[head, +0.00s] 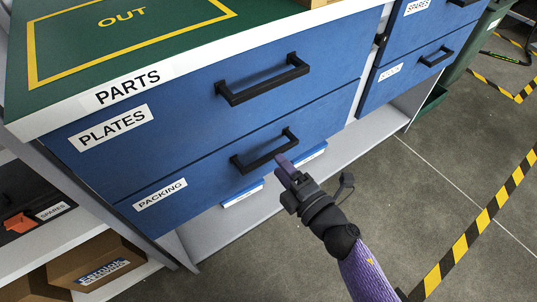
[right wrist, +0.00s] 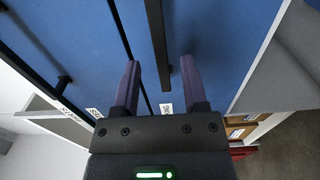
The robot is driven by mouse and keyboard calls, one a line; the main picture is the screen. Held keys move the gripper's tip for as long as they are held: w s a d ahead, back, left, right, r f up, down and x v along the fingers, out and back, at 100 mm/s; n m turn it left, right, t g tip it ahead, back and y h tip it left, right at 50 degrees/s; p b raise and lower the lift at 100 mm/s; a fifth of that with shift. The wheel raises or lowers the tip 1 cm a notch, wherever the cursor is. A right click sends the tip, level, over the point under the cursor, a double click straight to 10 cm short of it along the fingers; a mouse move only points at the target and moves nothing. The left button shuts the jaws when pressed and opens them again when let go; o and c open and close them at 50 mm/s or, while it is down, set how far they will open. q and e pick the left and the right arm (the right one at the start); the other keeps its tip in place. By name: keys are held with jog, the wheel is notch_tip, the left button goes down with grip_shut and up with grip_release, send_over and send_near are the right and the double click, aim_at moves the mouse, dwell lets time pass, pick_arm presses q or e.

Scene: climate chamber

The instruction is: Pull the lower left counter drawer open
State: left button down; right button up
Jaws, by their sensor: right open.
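The lower left counter drawer (head: 215,170) is blue, labelled PACKING, and looks shut beneath the PLATES drawer. Its black bar handle (head: 264,158) runs across the front. My right gripper (head: 284,164) is just in front of the handle's right part. In the right wrist view, my right gripper (right wrist: 159,82) is open, with purple fingers spread to either side of the black handle bar (right wrist: 158,45). The bar lies in the picture between the fingers without visible contact; how deep it sits between them I cannot tell. My left gripper is not in view.
The PLATES drawer (head: 180,110) with its own handle (head: 262,82) is directly above. More blue drawers (head: 415,70) stand at the right. Blue-fronted items (head: 242,193) sit low under the counter. A shelf with a cardboard box (head: 95,262) is at lower left. The floor right is open.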

aim_at(272, 158)
jog(key=b+x, duration=0.1)
jog(key=x, duration=0.3)
jog(key=shift+w+a, duration=0.1)
jog(key=shift+w, duration=0.1)
jog(key=shift+c, duration=0.3)
grip_shut()
dwell(0.6)
dwell(0.4)
